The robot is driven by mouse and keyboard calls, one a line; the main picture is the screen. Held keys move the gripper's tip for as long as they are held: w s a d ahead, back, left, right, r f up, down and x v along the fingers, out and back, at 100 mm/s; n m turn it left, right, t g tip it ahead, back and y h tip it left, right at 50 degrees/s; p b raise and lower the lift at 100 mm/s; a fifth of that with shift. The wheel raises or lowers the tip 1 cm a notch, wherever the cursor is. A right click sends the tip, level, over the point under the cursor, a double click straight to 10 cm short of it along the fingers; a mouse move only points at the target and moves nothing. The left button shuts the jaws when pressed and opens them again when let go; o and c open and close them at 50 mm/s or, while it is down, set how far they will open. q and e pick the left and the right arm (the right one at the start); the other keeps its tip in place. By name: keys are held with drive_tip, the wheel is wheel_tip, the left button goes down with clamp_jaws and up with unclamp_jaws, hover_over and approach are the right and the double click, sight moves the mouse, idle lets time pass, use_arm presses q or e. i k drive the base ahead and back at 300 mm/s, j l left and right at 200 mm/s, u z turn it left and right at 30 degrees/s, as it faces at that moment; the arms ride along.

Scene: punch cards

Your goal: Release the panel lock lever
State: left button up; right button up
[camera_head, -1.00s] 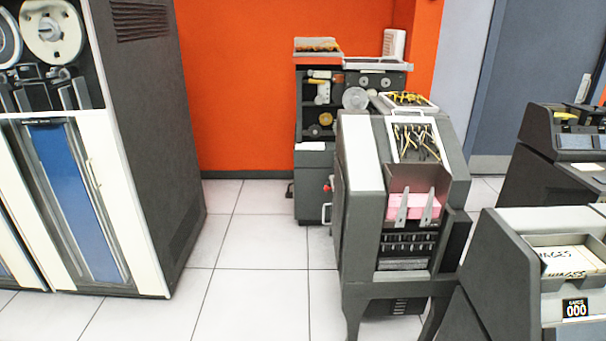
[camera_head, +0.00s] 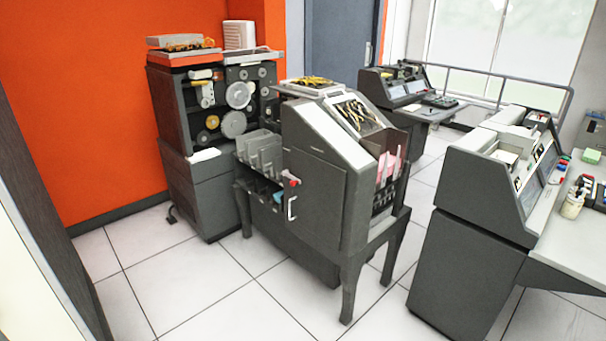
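A dark grey machine on legs (camera_head: 318,190) stands in the middle of the view, with a side panel facing me. A small red lever or knob (camera_head: 290,181) sits at the left edge of that panel, above a pale vertical handle (camera_head: 292,208). I cannot tell for sure whether this red part is the panel lock lever. Yellow and black wires show in the machine's open top, and pink cards (camera_head: 388,165) stand at its right end. Neither of my grippers is in view.
A dark machine with reels (camera_head: 228,105) stands behind, against the orange wall. A grey console (camera_head: 470,220) and a pale desk (camera_head: 565,240) stand at the right. A dark cabinet edge (camera_head: 40,190) is close at the left. Tiled floor (camera_head: 190,285) is free in front.

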sight(285, 172)
drive_tip(key=j, duration=0.25)
drive_tip(key=k+j, duration=0.1)
drive_tip(key=j, duration=0.15)
drive_tip(key=i+l+z, duration=0.1)
drive_tip(key=i, duration=0.75)
drive_tip(key=i+l+z, duration=0.15)
drive_tip(key=i, duration=0.7)
